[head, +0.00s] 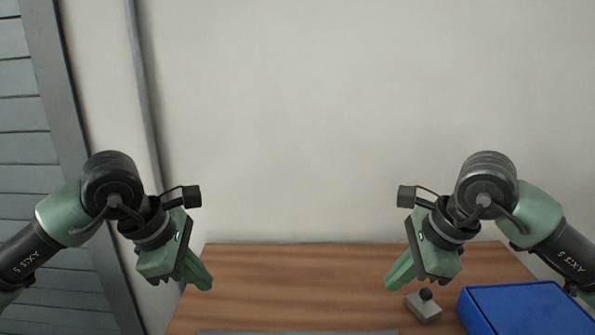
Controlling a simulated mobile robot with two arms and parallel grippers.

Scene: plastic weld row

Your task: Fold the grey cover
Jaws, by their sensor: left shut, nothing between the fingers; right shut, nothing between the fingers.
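A strip of flat grey material (300,332) shows at the bottom edge of the head view, on the wooden table. It may be the grey cover, but most of it is out of frame, so I cannot tell its shape. My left gripper (205,283) is shut and empty above the table's left side. My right gripper (392,284) is shut and empty above the table's right side. Both grippers point downward and are apart from the grey strip.
The wooden table (300,280) is clear in the middle and stands against a plain wall. A small grey box with a dark round knob (424,306) sits at right, below my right gripper. A blue box (525,310) stands at the right edge. A grey slatted shutter (25,130) is at left.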

